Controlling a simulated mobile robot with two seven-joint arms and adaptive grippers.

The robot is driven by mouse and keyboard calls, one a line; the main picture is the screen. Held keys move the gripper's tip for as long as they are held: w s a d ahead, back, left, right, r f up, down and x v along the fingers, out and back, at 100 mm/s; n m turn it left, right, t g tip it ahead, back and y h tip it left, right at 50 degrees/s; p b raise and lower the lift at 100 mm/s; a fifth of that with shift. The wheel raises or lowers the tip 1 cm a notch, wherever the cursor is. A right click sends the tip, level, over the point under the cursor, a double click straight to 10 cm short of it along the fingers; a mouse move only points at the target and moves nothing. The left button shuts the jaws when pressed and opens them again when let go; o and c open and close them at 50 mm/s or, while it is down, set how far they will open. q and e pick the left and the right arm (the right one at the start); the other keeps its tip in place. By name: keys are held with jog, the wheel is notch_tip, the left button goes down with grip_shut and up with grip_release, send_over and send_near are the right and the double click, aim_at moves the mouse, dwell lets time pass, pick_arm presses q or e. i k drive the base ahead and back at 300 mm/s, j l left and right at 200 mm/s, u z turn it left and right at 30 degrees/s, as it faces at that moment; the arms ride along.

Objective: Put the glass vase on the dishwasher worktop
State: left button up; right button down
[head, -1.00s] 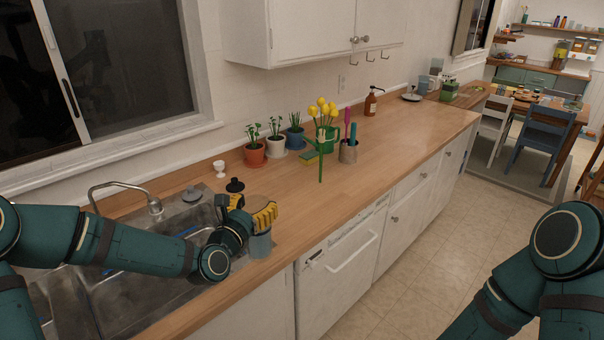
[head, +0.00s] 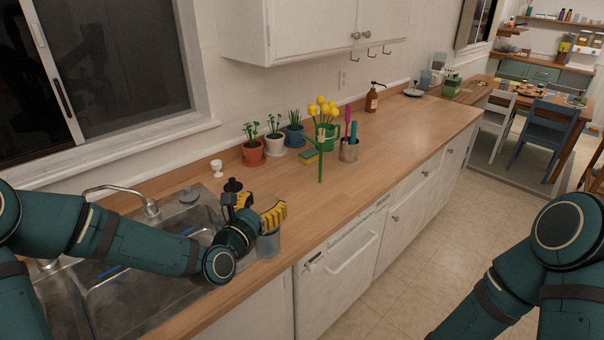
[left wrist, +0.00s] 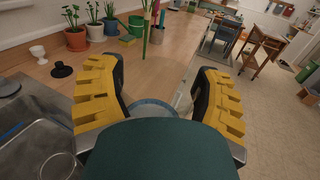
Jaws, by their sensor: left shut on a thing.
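The glass vase (head: 268,244), a clear grey-blue cylinder, is between the yellow fingers of my left gripper (head: 262,214) in the head view, by the sink's right edge and the counter front. The gripper is shut on it. In the left wrist view, the vase's pale rim (left wrist: 150,104) shows between the fingers of the gripper (left wrist: 159,88), with the rest hidden by a dark teal part. Whether the vase touches the counter I cannot tell. The white dishwasher (head: 343,268) is to the right, under the wooden worktop (head: 335,205). My right gripper is not in view.
Potted plants (head: 274,140), a green watering can (head: 326,135), a green-stemmed flower (head: 320,165), a sponge (head: 308,157) and a utensil cup (head: 349,150) stand toward the wall. The front strip of worktop above the dishwasher is clear. The sink (head: 140,285) lies left.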

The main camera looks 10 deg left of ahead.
aim_at(288, 217)
jog(key=i, duration=0.85)
